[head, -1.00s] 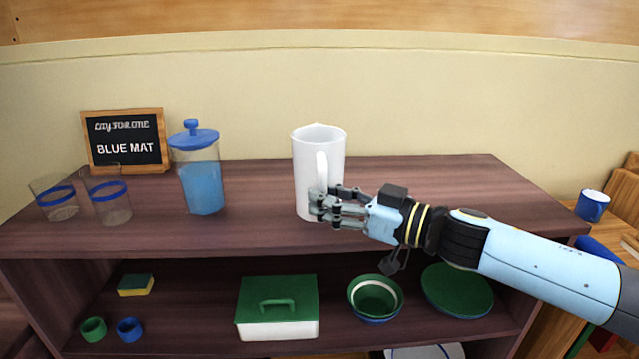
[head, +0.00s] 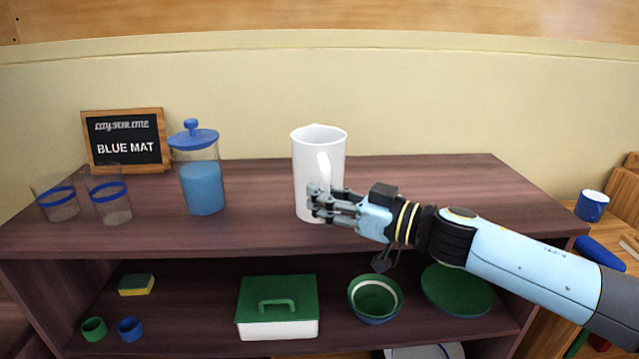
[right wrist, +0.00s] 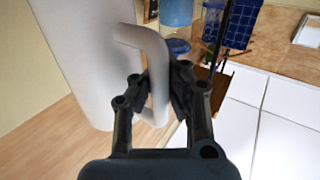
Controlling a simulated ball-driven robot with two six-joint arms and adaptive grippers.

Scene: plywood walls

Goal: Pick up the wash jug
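The wash jug is a tall white jug (head: 306,165) standing upright on the top of the dark wooden shelf unit, its handle facing me. My right gripper (head: 318,203) is at the lower part of the handle, in front of the jug. In the right wrist view, the white handle (right wrist: 157,75) passes between my two dark fingers (right wrist: 156,92), which close on it from both sides. The jug's body (right wrist: 85,50) fills the left of that view. The jug's base still rests on the shelf. My left gripper is not in view.
A lidded pitcher of blue liquid (head: 202,185), two blue-banded glasses (head: 112,207) and a BLUE MAT sign (head: 125,148) stand to the left. The shelf top (head: 430,185) right of the jug is clear. Below are a green-lidded box (head: 277,325), bowls (head: 375,300) and a sponge (head: 136,285).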

